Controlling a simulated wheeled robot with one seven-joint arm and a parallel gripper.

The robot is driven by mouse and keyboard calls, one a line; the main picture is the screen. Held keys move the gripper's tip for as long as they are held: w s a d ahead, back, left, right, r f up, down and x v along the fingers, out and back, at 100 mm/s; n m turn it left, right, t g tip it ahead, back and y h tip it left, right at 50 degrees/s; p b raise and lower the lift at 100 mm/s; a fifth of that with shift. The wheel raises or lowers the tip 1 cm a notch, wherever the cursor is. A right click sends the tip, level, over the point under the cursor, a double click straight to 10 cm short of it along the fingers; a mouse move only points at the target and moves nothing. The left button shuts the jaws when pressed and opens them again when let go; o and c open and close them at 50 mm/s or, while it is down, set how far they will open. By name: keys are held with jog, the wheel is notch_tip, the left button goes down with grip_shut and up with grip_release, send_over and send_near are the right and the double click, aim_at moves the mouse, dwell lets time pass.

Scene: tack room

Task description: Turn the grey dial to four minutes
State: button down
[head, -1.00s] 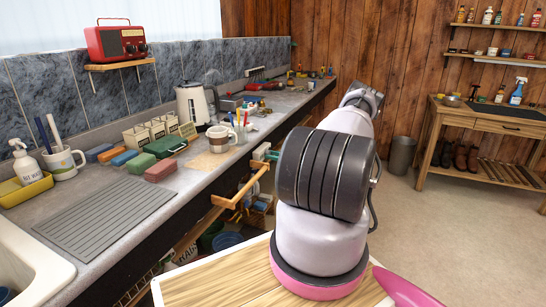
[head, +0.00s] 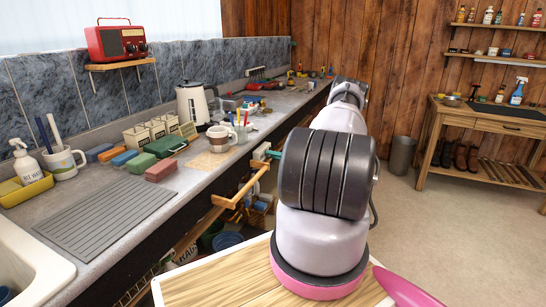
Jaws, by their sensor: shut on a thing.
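I cannot make out the grey dial in the head view. My gripper and its fingertips do not show; my own arm reaches away towards the far end of the counter (head: 205,173) and hides what lies behind it. What the gripper is touching cannot be seen.
A red radio (head: 117,43) sits on a small wall shelf. A wooden side table (head: 491,121) stands right, beyond open floor (head: 440,220).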

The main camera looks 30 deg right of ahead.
jog(key=shift+m, duration=0.9)
jog(key=c, duration=0.5)
grip_release()
jog(key=v, duration=1.1)
jog(key=shift+w+a, duration=0.1)
